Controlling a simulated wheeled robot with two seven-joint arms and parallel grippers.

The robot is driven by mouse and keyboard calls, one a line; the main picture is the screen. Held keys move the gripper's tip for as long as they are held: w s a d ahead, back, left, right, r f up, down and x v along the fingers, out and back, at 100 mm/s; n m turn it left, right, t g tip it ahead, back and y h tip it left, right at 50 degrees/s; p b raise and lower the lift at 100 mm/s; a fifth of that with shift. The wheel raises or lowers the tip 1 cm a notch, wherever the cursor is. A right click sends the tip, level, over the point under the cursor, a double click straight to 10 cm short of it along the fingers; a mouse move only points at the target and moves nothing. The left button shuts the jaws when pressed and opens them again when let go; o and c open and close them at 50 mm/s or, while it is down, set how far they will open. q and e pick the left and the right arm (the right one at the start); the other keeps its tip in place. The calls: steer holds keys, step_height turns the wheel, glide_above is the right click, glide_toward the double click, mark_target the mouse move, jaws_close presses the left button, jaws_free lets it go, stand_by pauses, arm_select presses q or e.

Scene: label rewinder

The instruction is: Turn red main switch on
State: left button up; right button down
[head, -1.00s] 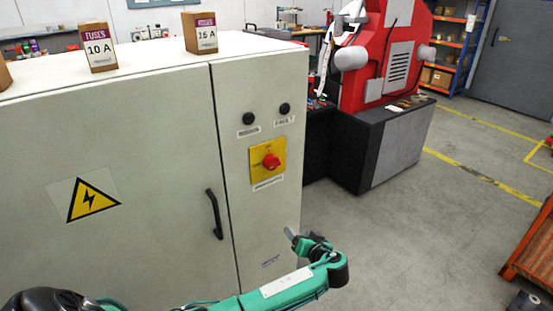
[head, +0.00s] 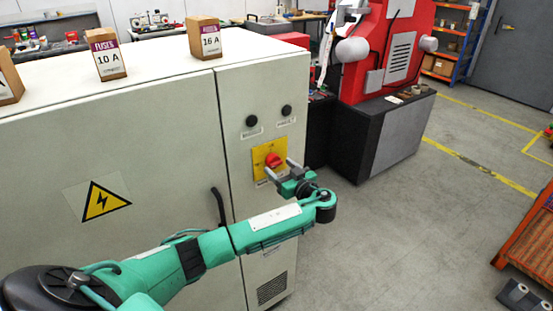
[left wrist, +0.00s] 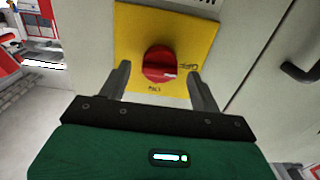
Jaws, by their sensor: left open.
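The red main switch (head: 273,160) is a round knob on a yellow plate (head: 259,153) on the front of the grey cabinet. In the left wrist view the red knob (left wrist: 159,64) sits near the middle of the yellow plate (left wrist: 190,25). My left gripper (head: 280,169) is open, just in front of the plate. In the left wrist view its two fingers (left wrist: 160,82) are spread, one on each side of the knob's lower part. No contact with the knob is visible. My right gripper is not in view.
The grey cabinet (head: 150,130) has a black door handle (head: 218,207) left of the switch and two black knobs above it. Fuse boxes (head: 105,54) stand on its top. A red machine (head: 390,50) stands behind.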

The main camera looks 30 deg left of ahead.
mark_target(274, 162)
arm_select(q)
steer(key=shift+p+x, duration=0.3)
steer(key=shift+x, duration=0.75)
steer(key=shift+w+a, duration=0.15)
steer(key=shift+a, duration=0.2)
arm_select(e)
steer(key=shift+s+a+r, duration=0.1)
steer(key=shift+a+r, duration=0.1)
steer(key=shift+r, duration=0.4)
arm_select(q)
steer(key=shift+c, duration=0.4)
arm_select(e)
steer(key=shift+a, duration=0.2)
